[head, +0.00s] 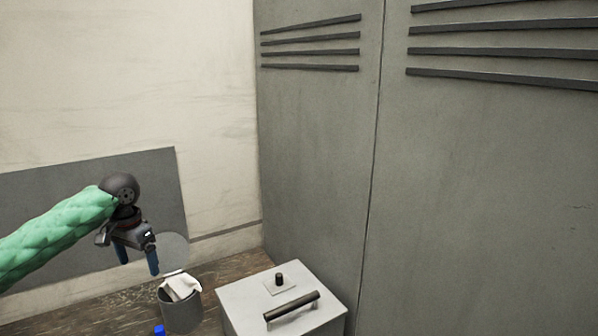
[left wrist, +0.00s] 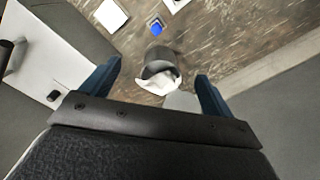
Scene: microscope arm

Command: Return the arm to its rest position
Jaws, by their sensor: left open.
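My left arm (head: 60,235), in a green quilted sleeve, comes in from the left in the head view. Its gripper (head: 137,258) has two blue fingers pointing down, spread apart with nothing between them. It hangs in the air above and left of a grey bin. In the left wrist view the same gripper (left wrist: 155,85) shows its blue fingers wide apart, with the bin far below between them. No microscope shows in either view. My right gripper is not in view.
The grey bin (head: 182,316) holds crumpled white material (head: 180,286). A pale box (head: 245,298) with a dark handle (head: 292,305) stands right of it. A blue object (head: 158,330) lies near the bin. Tall grey lockers (head: 470,200) fill the right. A dark panel (head: 165,185) stands behind my arm.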

